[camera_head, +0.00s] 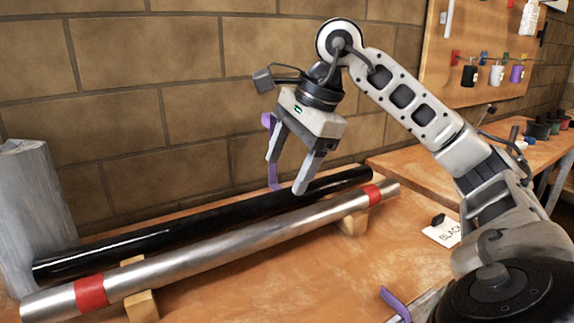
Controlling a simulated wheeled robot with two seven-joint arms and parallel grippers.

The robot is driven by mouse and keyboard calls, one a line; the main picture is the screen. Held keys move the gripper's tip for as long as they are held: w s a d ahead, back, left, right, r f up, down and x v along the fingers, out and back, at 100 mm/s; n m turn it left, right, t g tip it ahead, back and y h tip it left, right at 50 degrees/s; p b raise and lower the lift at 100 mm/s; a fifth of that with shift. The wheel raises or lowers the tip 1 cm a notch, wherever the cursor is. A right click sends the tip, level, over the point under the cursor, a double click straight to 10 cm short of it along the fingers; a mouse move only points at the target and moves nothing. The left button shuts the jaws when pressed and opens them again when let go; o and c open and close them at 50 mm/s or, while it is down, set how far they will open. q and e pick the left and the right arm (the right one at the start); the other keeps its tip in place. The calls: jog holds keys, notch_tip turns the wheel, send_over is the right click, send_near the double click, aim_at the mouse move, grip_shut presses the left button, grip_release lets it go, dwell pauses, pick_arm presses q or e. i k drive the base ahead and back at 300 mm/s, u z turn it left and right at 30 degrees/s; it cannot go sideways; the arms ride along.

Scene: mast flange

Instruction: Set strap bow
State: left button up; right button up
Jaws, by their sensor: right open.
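My right gripper (286,188) is open, its fingers pointing down just above the black tube (130,242). A purple strap bow (273,177) shows along its left finger, partly hidden by it; I cannot tell whether they touch. A second purple piece (396,302) lies at the bottom edge, partly hidden by my arm. A silver tube (225,244) with a red band near each end lies in front of the black tube, on wooden blocks (142,303). My left gripper is not in view.
A grey cylinder (35,205) stands at the left by the brick wall. A pegboard (430,75) with small bottles hangs behind.

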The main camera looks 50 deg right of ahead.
aim_at(268, 120)
jog(key=k, duration=1)
